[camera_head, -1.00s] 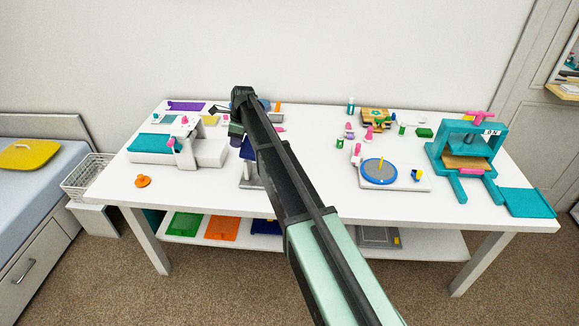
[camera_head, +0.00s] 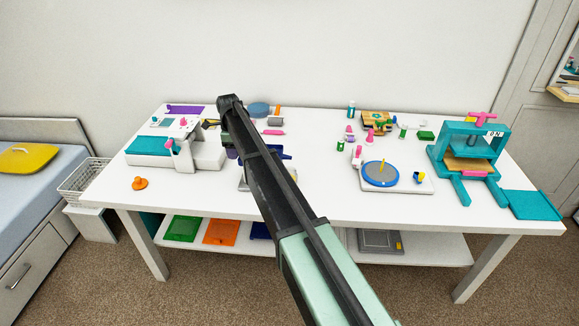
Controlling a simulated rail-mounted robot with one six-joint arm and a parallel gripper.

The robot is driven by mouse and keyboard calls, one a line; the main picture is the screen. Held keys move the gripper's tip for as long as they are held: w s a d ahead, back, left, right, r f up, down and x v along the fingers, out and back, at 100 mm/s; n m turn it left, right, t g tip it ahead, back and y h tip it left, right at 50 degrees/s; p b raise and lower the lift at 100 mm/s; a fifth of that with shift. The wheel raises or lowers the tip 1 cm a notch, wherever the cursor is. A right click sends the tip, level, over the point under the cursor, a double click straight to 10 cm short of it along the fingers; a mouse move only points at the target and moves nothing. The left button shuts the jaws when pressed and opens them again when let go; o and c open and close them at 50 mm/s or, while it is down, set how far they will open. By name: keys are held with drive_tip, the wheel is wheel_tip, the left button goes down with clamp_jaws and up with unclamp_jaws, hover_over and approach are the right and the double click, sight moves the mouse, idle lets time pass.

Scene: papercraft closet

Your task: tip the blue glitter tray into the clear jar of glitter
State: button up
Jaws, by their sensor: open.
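A dark blue tray (camera_head: 286,153) shows in part just right of my arm, near the middle left of the white table; my arm hides the rest of it. My gripper (camera_head: 229,146) hangs at the far end of my arm, left of the blue tray and above the table. Its fingers are small and mostly hidden by the wrist, but it is open and I see nothing held. I cannot make out the clear jar of glitter; it may be behind my arm.
A white machine with a teal top (camera_head: 150,146) stands left of my gripper. A blue round turntable (camera_head: 380,174) and a teal press (camera_head: 468,150) stand to the right. An orange knob (camera_head: 140,183) lies at front left. The front middle of the table (camera_head: 330,205) is clear.

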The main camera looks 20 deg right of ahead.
wheel_tip(320, 180, up, 6)
drive_tip(key=p, duration=0.6)
drive_tip(key=shift+r, duration=0.2)
drive_tip(key=shift+f, duration=0.2)
drive_tip(key=n, duration=0.3)
drive_tip(key=shift+s+n, duration=0.25)
drive_tip(key=shift+n, duration=0.15)
drive_tip(key=s+n, duration=1.9)
drive_tip(key=s, duration=2.1)
drive_tip(key=shift+s+a+n, duration=0.3)
drive_tip(key=shift+s+n, duration=0.05)
drive_tip(key=shift+n, duration=0.05)
